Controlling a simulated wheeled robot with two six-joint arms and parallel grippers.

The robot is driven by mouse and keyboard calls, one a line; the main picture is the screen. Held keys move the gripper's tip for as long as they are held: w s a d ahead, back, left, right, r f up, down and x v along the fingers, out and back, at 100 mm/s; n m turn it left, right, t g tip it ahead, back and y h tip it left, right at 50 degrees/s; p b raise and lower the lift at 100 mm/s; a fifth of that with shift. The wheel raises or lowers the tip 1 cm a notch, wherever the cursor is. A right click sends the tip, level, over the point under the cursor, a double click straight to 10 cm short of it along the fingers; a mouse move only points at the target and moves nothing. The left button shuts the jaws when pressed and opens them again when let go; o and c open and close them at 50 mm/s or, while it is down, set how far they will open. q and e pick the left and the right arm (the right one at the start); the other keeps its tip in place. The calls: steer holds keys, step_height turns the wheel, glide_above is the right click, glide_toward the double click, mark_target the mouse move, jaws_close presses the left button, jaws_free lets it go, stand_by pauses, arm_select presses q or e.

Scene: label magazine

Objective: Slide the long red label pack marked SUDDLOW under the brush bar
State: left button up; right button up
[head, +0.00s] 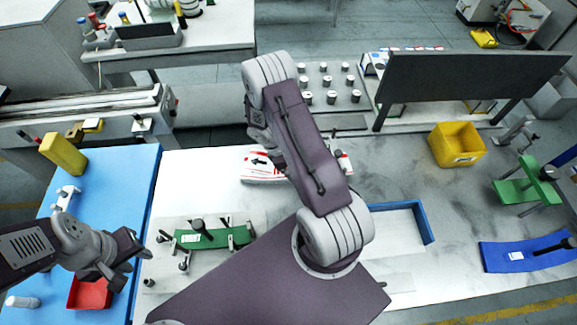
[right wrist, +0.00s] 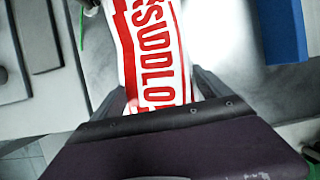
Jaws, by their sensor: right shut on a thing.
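The long label pack marked SUDDLOW (right wrist: 155,60), white with bold red print, runs between the grey fingers of my right gripper (right wrist: 163,90) in the right wrist view. The fingers are shut on it. In the head view a white and red pack with a black arrow (head: 262,164) shows beside my right arm, which covers its middle and hides the right gripper. It appears to be the same pack. I cannot make out the brush bar for sure. My left gripper (head: 130,268) is open and empty over the blue mat's lower right.
A dark upright panel (head: 465,77) on legs stands at the back right. A blue-edged tray (head: 428,222), yellow bin (head: 457,144), green stand (head: 527,184) and blue curved piece (head: 515,254) lie right. A green fixture (head: 213,238) and red bin (head: 90,292) are front left.

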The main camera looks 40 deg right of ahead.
steer(key=shift+s+d, duration=0.35)
steer(key=shift+d, duration=0.25)
steer(key=shift+s+d, duration=0.3)
steer(key=shift+d, duration=0.25)
steer(key=o, duration=1.9)
steer(key=shift+a, duration=0.1)
steer(key=b+v, duration=0.1)
steer(key=v, duration=0.8)
steer(key=shift+r, duration=0.1)
